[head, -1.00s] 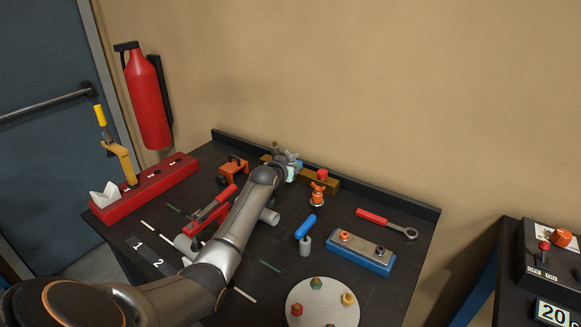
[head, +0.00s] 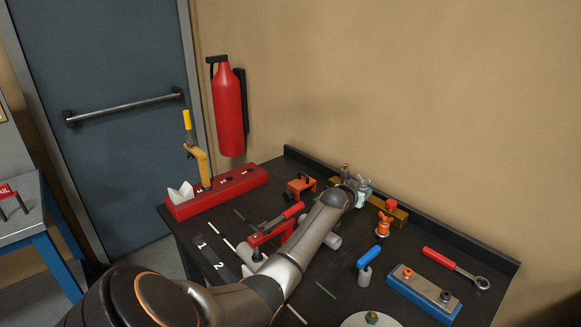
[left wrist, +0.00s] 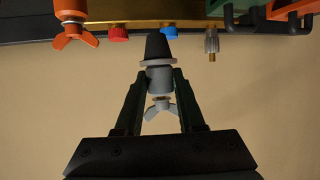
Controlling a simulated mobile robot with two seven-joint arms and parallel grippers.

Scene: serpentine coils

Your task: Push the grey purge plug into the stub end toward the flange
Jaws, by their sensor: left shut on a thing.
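My left gripper (left wrist: 158,88) is shut on the grey purge plug (left wrist: 158,78), which has a black tapered end pointing up in the left wrist view and a grey wing nut between the fingers. In the head view my left gripper (head: 360,190) is at the back of the bench, by the brass-coloured rack, and small there. A light grey pipe end (head: 333,241) shows just right of my arm. A red-handled clamp (head: 272,234) stands left of my arm, which hides the middle of the pipe. I cannot tell which part is the flange. My right gripper is not in view.
The brass-coloured rack (head: 400,214) carries a red cap (head: 391,205). An orange wing-nut plug (head: 383,225) stands before it. An orange bracket (head: 300,187), a red block (head: 240,184), a blue-handled tool (head: 368,258) and a blue tray (head: 420,297) stand around. A low ledge edges the back.

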